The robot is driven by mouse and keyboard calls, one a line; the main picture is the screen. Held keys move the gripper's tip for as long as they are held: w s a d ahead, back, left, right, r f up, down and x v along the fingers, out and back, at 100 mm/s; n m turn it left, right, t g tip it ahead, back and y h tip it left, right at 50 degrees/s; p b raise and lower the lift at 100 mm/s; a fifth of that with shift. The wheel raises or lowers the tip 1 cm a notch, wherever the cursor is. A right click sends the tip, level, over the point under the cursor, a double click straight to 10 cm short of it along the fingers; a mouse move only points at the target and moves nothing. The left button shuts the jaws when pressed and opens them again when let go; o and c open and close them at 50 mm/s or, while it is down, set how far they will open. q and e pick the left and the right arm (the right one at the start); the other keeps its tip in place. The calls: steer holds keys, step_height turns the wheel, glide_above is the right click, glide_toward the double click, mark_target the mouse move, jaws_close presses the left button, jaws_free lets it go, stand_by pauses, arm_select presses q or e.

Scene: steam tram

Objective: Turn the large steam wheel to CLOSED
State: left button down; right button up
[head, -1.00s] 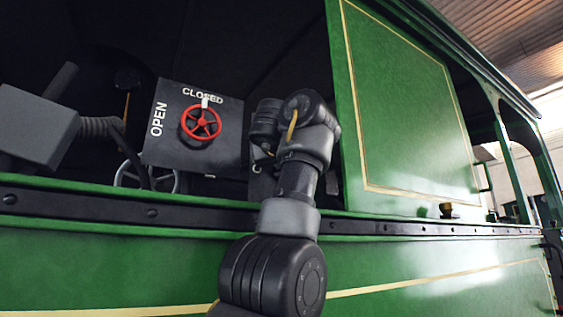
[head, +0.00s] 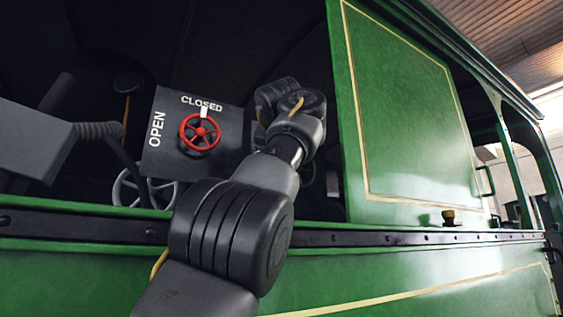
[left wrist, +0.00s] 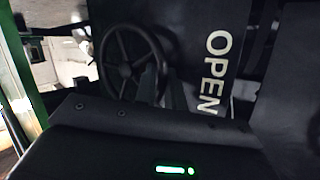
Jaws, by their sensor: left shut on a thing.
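A red spoked wheel (head: 200,132) sits on a dark panel (head: 225,160) inside the cab. Its white pointer is at the word CLOSED; OPEN is lettered at the panel's left. A larger grey wheel (head: 122,190) shows partly, below and behind the panel. In the left wrist view a dark spoked wheel (left wrist: 125,70) stands beside an OPEN label (left wrist: 217,70); I cannot tell for certain which wheel it is. My left gripper (left wrist: 165,85) is shut at this dark wheel's right rim, with the contact partly hidden. My right gripper is not in view.
The green tram side (head: 405,110) rises to the right of the opening. A dark riveted ledge (head: 70,225) runs under my arm. A grey box (head: 30,145) with a ribbed hose (head: 100,130) is at the left. A small brass fitting (head: 448,216) stands on the ledge at right.

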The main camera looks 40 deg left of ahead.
arm_select(q)
steer(key=shift+r+m+g, duration=0.25)
steer(key=shift+m+g, duration=0.05)
stand_by(0.5)
steer(key=c, duration=1.8)
jaws_free()
steer(key=shift+c, duration=0.2)
steer(key=shift+w+a+f, duration=0.1)
steer(key=shift+w+a, duration=0.05)
steer(key=shift+w, duration=0.05)
steer(key=v, duration=1.1)
steer(key=shift+b, duration=0.45)
steer(key=shift+o, duration=0.4)
steer(key=shift+w, duration=0.1)
